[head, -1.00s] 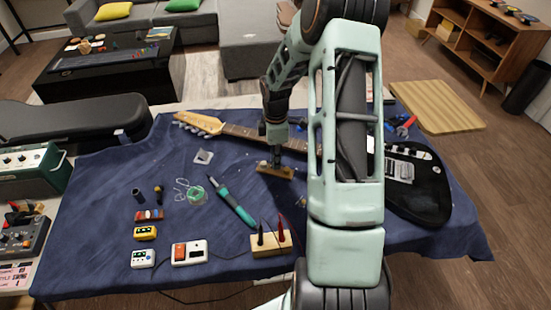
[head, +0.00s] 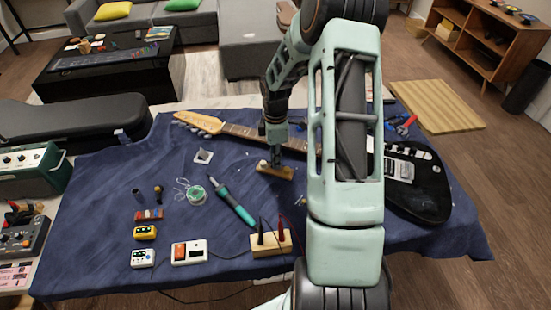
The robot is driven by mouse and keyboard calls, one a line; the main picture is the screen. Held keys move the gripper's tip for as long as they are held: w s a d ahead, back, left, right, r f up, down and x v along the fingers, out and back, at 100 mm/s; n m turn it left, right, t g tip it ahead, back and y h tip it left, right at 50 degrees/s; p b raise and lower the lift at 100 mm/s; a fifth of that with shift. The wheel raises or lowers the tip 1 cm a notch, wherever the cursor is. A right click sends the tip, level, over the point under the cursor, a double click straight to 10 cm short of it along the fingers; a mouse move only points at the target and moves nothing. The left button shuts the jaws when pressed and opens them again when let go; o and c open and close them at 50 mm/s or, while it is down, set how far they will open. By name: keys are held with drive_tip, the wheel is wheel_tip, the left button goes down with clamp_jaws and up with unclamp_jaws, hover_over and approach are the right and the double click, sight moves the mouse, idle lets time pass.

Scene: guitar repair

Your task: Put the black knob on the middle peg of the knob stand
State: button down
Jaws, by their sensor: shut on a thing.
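The knob stand (head: 286,173) is a small wooden block near the middle of the blue-covered table, just below the guitar neck. My gripper (head: 275,162) points down directly over the stand, with its fingertips at or just above the block's top. The fingers are shut on a small dark thing, taken to be the black knob. The knob is too small and too covered by the fingers to make out clearly. The stand's pegs are also mostly hidden, so I cannot tell which peg the knob is over or whether it touches one.
A guitar (head: 425,190) lies to the right, partly behind my arm. A green-handled tool (head: 232,206), a spool (head: 195,195) and a wooden block with red and black probes (head: 266,246) lie left and in front. Small boxes stand front left.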

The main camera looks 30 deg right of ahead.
drive_tip(key=shift+f+b, duration=0.3)
drive_tip(key=shift+f, duration=0.2)
idle(0.4)
drive_tip(key=c, duration=1.8)
unclamp_jaws()
drive_tip(key=shift+o, duration=0.3)
drive_tip(key=o, duration=0.4)
drive_tip(key=shift+o, duration=0.2)
drive_tip(key=shift+r, duration=0.1)
drive_tip(key=shift+r+p, duration=2.6)
drive_tip(key=shift+r, duration=0.85)
